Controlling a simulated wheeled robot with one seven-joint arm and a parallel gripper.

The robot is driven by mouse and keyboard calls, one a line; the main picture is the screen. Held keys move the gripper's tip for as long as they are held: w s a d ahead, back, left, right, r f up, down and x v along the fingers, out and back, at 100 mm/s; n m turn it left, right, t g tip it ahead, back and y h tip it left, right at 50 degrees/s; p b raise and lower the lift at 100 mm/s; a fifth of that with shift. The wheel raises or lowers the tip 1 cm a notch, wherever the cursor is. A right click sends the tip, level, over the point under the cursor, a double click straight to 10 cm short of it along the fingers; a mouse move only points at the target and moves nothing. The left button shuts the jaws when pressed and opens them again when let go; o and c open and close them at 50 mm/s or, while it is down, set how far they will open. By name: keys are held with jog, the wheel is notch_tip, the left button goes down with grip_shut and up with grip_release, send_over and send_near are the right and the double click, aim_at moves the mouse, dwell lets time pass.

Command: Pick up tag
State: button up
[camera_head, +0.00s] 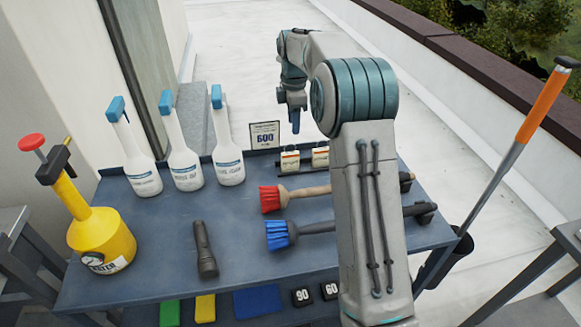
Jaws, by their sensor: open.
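Two small cream tags with dark print stand at the back edge of the blue-grey table (160,235): a left tag (289,162) and a right tag (321,157). The right tag is partly hidden behind my arm. My gripper (295,128) points down above and behind the tags, apart from them. It is open and nothing shows between its fingers, though it is small and seen from the side.
Three white spray bottles (184,165) and a yellow pump sprayer (102,238) stand left. A black flashlight (204,250), red brush (272,198) and blue brush (281,235) lie on the table. A orange-handled pole (541,104) leans at right. Coloured items fill the lower shelf.

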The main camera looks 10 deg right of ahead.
aim_at(290, 152)
notch_tip(290, 152, down, 8)
jog(key=shift+f, duration=0.25)
jog(key=f, duration=0.2)
jog(key=a+f, duration=0.1)
jog(key=f, duration=0.1)
jog(key=shift+f, duration=0.15)
jog(key=shift+w+f, duration=0.1)
jog(key=shift+f, duration=0.3)
grip_shut()
